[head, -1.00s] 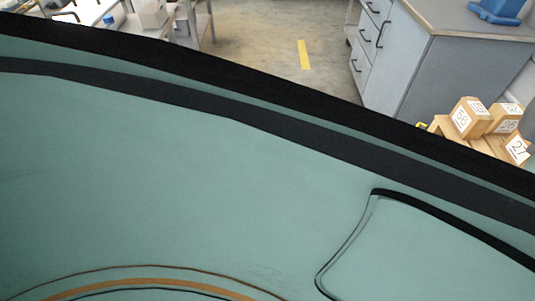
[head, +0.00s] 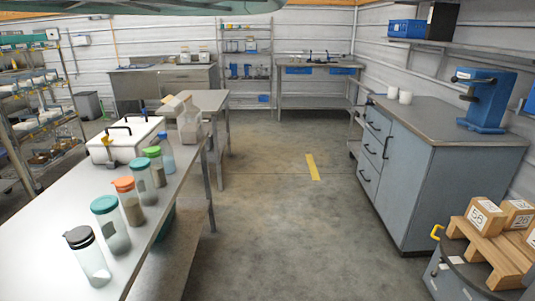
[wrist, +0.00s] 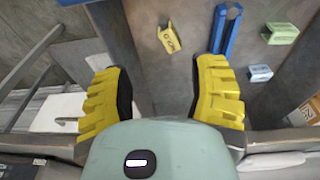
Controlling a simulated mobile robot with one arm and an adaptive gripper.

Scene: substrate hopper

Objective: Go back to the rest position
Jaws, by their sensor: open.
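My gripper (wrist: 165,85) shows in the wrist view with its two ribbed yellow fingers spread wide apart. It is open, with nothing between the fingers. Beyond the fingertips, apart from them, is a brown-grey surface with a small yellow piece (wrist: 169,38), a long blue piece (wrist: 233,32), a green piece (wrist: 280,33) and a small pale blue piece (wrist: 260,73). In the head view the gripper is not seen. A teal part of my own arm crosses the top edge there.
A pale bench (head: 45,230) on the left holds several lidded jars and a white box (head: 125,137). A grey cabinet (head: 430,185) with a blue press (head: 486,98) stands right. Numbered boxes (head: 484,217) sit on a wooden stand at lower right. The floor (head: 275,220) between is clear.

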